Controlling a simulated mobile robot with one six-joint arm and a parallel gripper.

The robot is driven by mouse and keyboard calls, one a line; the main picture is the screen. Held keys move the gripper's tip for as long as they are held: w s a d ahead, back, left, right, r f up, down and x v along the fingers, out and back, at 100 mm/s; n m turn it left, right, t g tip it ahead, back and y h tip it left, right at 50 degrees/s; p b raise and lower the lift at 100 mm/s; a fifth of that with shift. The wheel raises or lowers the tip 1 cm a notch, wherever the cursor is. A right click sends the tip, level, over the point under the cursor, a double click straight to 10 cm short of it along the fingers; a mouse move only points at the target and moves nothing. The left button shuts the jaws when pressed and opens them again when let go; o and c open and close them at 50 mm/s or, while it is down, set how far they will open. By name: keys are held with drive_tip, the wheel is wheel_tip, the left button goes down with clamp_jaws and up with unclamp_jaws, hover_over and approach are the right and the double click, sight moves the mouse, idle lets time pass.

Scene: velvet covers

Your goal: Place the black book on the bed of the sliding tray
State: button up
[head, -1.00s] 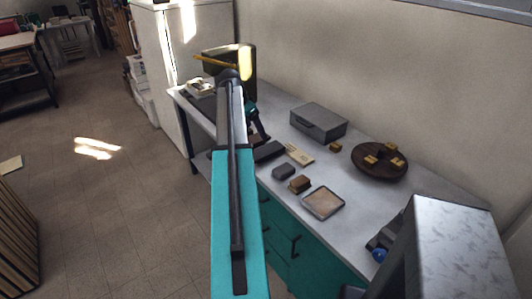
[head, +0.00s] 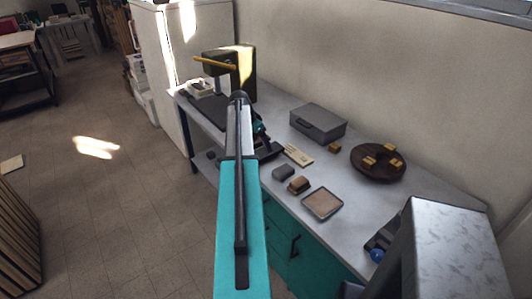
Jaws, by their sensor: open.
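A black flat item (head: 271,152), which looks like the black book, lies on the worktop just right of my arm. My arm hides its left part. My gripper (head: 264,141) is beyond the arm's far end, small and partly hidden, low over or beside this item. It is open, and I see nothing held in it. A dark flat plate (head: 208,107), which looks like the bed of the sliding tray, lies at the worktop's far left. It is in front of a dark press (head: 243,65) with a yellow lever, and my arm covers part of it.
On the worktop are a grey case (head: 318,122), a round wooden board (head: 378,162) with small blocks, a shallow square tray (head: 322,203), a grey block (head: 283,172) and a brown block (head: 299,185). A wall runs behind. Open floor (head: 120,200) lies left.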

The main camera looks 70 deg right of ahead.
sight(264, 152)
drive_tip(key=shift+f, duration=0.1)
idle(0.3)
drive_tip(key=shift+p+x, duration=1.3)
drive_tip(key=shift+x, duration=1.2)
drive_tip(key=shift+c, duration=0.6)
drive_tip(key=shift+d, duration=0.1)
drive_tip(key=c, duration=1.2)
drive_tip(key=shift+c, duration=0.2)
